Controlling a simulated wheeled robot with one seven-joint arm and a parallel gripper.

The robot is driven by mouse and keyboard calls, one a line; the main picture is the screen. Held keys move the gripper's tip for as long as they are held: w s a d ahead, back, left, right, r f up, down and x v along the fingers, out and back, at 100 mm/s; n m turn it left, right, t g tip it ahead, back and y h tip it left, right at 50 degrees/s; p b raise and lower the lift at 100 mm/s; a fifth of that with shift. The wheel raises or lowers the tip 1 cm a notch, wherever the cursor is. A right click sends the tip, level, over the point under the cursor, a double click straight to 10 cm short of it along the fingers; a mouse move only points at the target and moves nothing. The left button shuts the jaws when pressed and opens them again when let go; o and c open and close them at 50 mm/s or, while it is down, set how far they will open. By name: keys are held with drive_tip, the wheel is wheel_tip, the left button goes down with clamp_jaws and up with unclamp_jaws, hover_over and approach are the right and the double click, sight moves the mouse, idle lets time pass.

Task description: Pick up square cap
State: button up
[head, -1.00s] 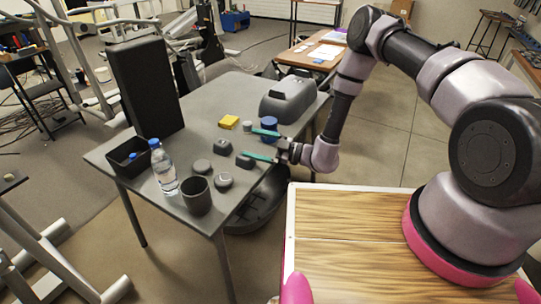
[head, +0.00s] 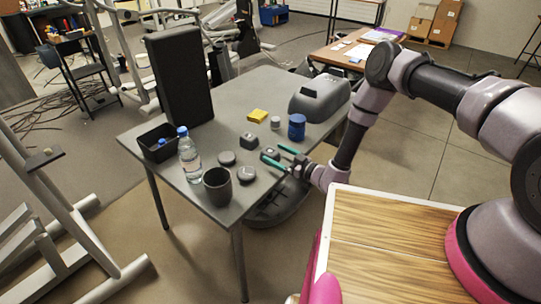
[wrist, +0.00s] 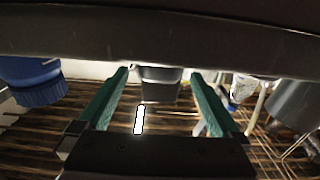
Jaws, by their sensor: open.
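A small dark square cap (head: 270,152) sits on the grey table close to my gripper. A second small dark square cap (head: 249,140) sits a little farther back and left. My gripper (head: 273,153) is open, with its green fingers reaching in over the table's right edge. In the head view the nearer cap appears at the fingertips, partly hidden by them. In the wrist view a grey square cap (wrist: 160,84) shows between and just beyond the two green fingertips (wrist: 160,76). I cannot tell which of the two it is, and it does not appear gripped.
A blue jar (head: 297,127) and a small grey cylinder (head: 275,123) stand behind the gripper. Round caps (head: 247,174), a dark cup (head: 217,187), a water bottle (head: 189,156) and a black bin (head: 158,143) stand left. A yellow block (head: 257,116) and a grey housing (head: 319,97) lie farther back.

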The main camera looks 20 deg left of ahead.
drive_tip(key=shift+x, duration=1.25)
drive_tip(key=shift+r, duration=0.15)
drive_tip(key=c, duration=1.5)
